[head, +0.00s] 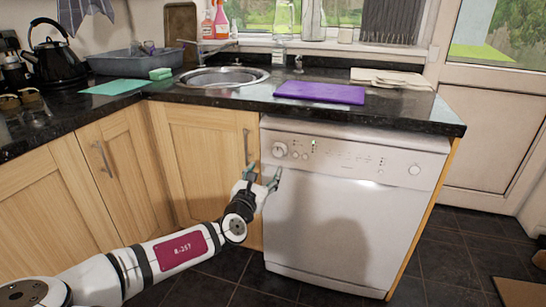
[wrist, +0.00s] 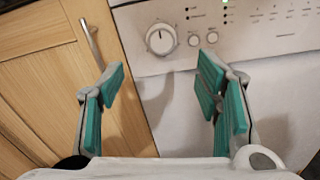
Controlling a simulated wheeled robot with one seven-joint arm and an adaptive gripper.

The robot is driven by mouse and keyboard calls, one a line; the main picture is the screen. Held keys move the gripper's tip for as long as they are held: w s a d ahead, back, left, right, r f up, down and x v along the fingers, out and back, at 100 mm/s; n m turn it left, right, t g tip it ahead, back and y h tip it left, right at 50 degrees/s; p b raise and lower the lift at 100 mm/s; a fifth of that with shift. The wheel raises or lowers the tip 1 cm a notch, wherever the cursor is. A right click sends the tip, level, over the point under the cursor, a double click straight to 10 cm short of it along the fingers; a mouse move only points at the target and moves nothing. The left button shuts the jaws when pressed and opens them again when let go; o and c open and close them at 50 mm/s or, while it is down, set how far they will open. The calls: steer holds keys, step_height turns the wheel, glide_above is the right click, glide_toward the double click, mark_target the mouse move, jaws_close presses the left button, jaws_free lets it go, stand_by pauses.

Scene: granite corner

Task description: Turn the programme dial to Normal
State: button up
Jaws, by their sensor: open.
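The programme dial (head: 280,149) is a round white knob at the left end of the dishwasher's control panel. In the wrist view the dial (wrist: 161,39) sits beyond the fingertips, between them from side to side, with a pale pointer mark on its face. The labels around it are too small to read. My gripper (head: 263,177) is open and empty, in front of the dishwasher and a little below the dial. In the wrist view its teal finger pads (wrist: 161,75) stand wide apart, and neither touches the dial.
The white dishwasher (head: 335,215) has small buttons and a green light right of the dial. A wooden cupboard with a metal handle (wrist: 92,45) stands close on the left. The black worktop (head: 215,97) overhangs above, with a purple board (head: 320,92). The floor in front is clear.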

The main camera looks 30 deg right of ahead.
mark_target(278, 151)
steer(key=b+x, duration=0.2)
steer(key=x, duration=1)
steer(key=shift+w+d, duration=0.1)
steer(key=shift+d, duration=0.1)
steer(key=c, duration=1.2)
